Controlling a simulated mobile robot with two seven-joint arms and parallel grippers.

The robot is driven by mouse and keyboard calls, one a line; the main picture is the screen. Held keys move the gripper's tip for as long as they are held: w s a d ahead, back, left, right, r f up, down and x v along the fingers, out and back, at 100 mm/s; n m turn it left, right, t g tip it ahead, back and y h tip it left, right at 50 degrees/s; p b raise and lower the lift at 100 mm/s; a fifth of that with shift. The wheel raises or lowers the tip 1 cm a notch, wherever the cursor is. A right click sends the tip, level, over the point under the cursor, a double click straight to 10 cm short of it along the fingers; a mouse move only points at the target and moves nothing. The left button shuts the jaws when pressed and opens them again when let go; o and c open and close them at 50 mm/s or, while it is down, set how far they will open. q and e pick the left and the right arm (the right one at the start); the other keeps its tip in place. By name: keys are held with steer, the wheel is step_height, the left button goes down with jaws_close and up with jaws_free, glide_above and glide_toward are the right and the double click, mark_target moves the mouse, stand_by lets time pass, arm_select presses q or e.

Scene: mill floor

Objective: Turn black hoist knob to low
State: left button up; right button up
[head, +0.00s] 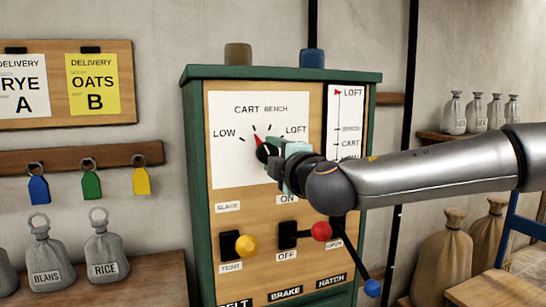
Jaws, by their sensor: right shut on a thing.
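The black hoist knob (262,152) sits on the white dial plate (232,112) of a green-framed control cabinet. Its red pointer tips up and slightly left, towards the CART side of the dial, to the right of the LOW mark. My right gripper (273,160) is shut on the knob, reaching in from the right and hiding its right part. My left gripper is out of view.
Below are a yellow-knobbed switch (245,245), a red-knobbed switch (321,231) and a blue-ended lever (372,287). A vertical scale (347,110) has a red marker at LOFT. Sacks (107,252) stand left; stuffed bags (443,258) stand right.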

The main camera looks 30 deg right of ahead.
steer(key=n, duration=0.6)
steer(key=shift+r, duration=0.1)
steer(key=shift+n, duration=0.4)
steer(key=o, duration=1.4)
steer(key=shift+c, duration=0.2)
steer(key=v, duration=1.2)
steer(key=shift+s, duration=0.25)
